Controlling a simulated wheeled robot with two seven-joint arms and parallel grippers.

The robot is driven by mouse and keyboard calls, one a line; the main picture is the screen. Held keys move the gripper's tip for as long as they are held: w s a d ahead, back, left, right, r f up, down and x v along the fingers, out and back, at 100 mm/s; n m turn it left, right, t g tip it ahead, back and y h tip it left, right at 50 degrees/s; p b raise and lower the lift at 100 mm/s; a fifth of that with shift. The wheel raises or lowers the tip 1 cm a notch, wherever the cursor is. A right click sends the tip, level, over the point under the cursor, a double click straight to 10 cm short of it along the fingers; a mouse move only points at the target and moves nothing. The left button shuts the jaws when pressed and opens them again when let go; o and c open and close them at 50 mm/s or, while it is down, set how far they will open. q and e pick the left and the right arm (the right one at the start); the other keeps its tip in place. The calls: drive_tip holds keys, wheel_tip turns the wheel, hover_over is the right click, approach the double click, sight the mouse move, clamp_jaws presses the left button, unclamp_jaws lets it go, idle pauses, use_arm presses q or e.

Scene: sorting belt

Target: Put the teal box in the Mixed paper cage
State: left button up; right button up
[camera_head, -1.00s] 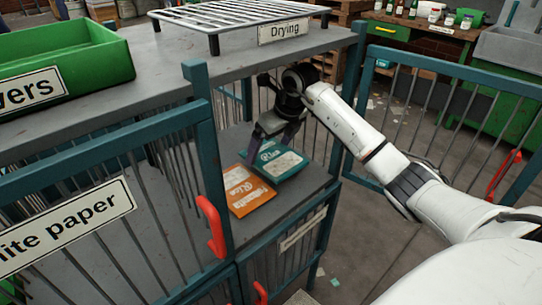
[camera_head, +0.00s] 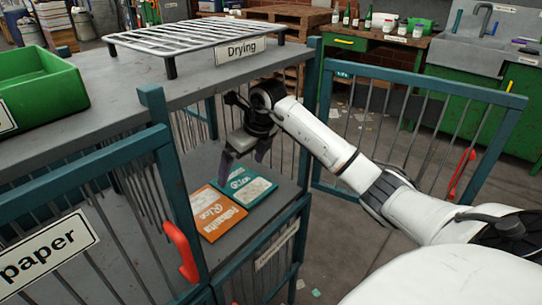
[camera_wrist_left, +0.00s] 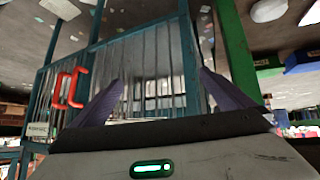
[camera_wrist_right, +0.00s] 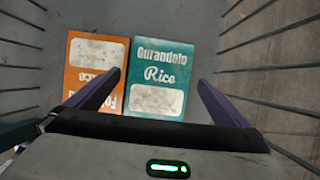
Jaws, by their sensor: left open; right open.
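The teal box (camera_head: 246,188), printed "Rice", lies flat on the grey shelf inside a cage, beside an orange box (camera_head: 214,211). In the right wrist view the teal box (camera_wrist_right: 160,78) and the orange box (camera_wrist_right: 90,75) lie side by side. My right gripper (camera_head: 241,165) is open and empty above the teal box, inside the cage. In the right wrist view its fingers (camera_wrist_right: 155,95) stand apart, with the teal box showing beyond them. My left gripper (camera_wrist_left: 160,95) is open and empty, facing cage bars in the left wrist view. A label below the shelf is unreadable.
The cage door (camera_head: 415,125) stands open to the right. The top deck carries a "Drying" rack (camera_head: 190,35) and a green bin (camera_head: 40,92). A front panel sign (camera_head: 45,257) reads "paper", cut off at the left. A red handle (camera_head: 181,252) sticks out by the opening.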

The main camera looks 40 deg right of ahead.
drive_tip(key=s, duration=0.3)
drive_tip(key=s+b, duration=0.1)
drive_tip(key=s, duration=0.3)
drive_tip(key=s+d, duration=0.1)
drive_tip(key=s, duration=0.3)
drive_tip(key=shift+r, duration=0.35)
drive_tip(key=shift+s+r, duration=0.1)
drive_tip(key=shift+s, duration=0.55)
